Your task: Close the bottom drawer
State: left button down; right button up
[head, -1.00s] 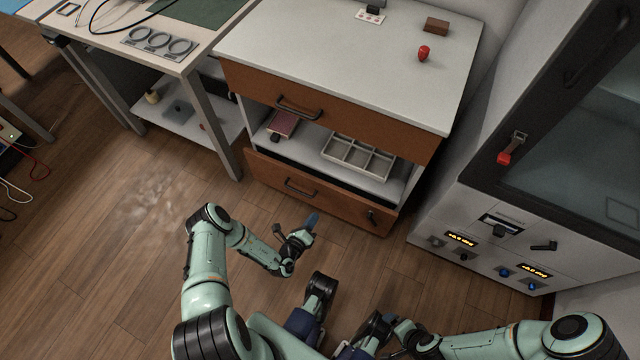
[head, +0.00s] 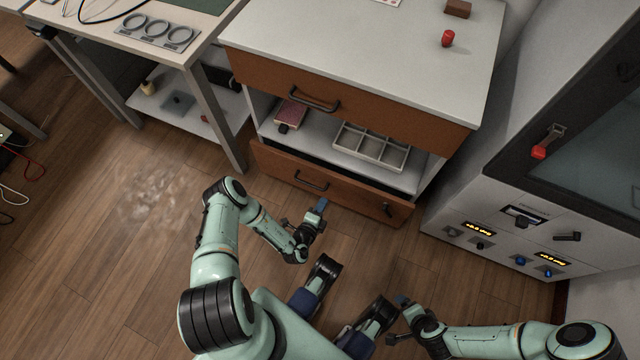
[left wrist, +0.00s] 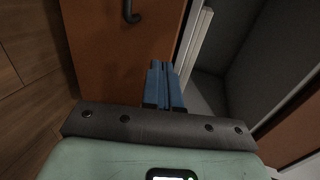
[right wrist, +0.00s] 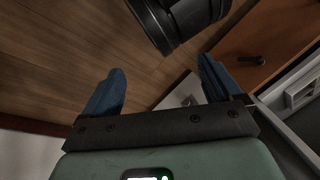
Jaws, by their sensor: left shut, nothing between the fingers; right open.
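The bottom drawer (head: 350,194) has an orange-brown front with a dark handle (head: 312,184), low in the white cabinet. It is pulled partly out, with a dark gap behind its front. My left gripper (head: 322,205) is shut and empty, its blue fingertips close to the drawer front, right of the handle. In the left wrist view the shut fingers (left wrist: 165,82) overlap the brown front (left wrist: 115,50), with the grey drawer inside to the right. Contact is unclear. My right gripper (right wrist: 160,90) is open and empty; in the head view it is low, away from the drawer.
The closed upper drawer (head: 380,98) is above an open shelf holding a divided tray (head: 372,147) and a reddish book (head: 290,112). A workbench (head: 150,62) stands left, and a grey cabinet with knobs (head: 500,235) right. The wooden floor before the drawer is clear.

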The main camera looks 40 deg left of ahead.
pick_arm(q)
jog(key=b, duration=0.2)
send_near(335, 179)
jog(key=w+f, duration=0.2)
jog(key=w, duration=0.1)
jog(key=shift+w+a+r, duration=0.15)
jog(key=shift+w+a, duration=0.5)
jog(key=shift+w, duration=0.3)
jog(key=shift+w+a+b, duration=0.15)
jog(key=shift+w+b, duration=0.15)
jog(key=shift+w, duration=0.3)
pick_arm(e)
jog(key=shift+h, duration=0.3)
jog(key=shift+w+d+f, duration=0.1)
jog(key=shift+d+f, duration=0.2)
jog(key=shift+f, duration=0.4)
jog(key=shift+w+d+f, duration=0.1)
jog(key=shift+d+f, duration=0.2)
jog(key=shift+f, duration=0.4)
jog(key=shift+w+d+f, duration=0.1)
jog(key=shift+d+f, duration=0.2)
jog(key=shift+f, duration=0.4)
pick_arm(q)
jog(key=shift+a, duration=0.1)
